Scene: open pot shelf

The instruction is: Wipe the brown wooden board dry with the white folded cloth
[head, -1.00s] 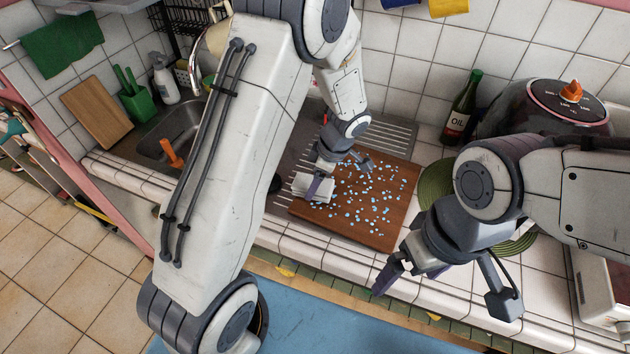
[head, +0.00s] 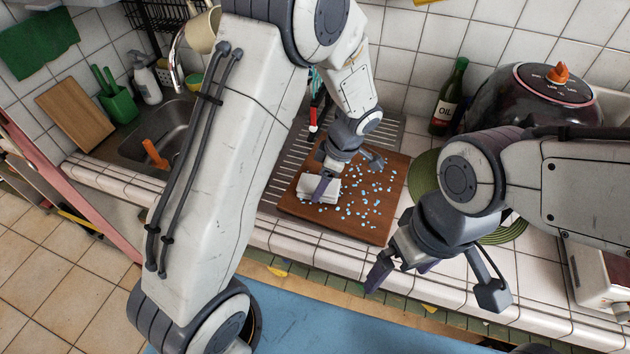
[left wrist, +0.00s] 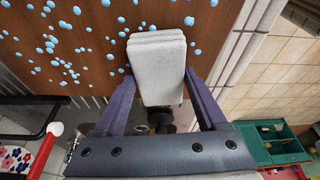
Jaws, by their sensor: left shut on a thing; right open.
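The brown wooden board (head: 345,226) lies on the counter by the sink, with many blue droplets across its middle and right. Its front left part looks clear of droplets. The white folded cloth (head: 319,188) is at the board's left part. My left gripper (head: 347,172) is shut on the cloth; in the left wrist view the cloth (left wrist: 157,65) sits between its purple fingers (left wrist: 160,85), over the board (left wrist: 70,60). Whether the cloth presses on the wood cannot be told. My right gripper (head: 433,288) is open and empty, in front of the counter at the right.
The sink (head: 165,135), with an orange-handled item (head: 155,153), lies left. A second board (head: 82,113) leans on the wall.

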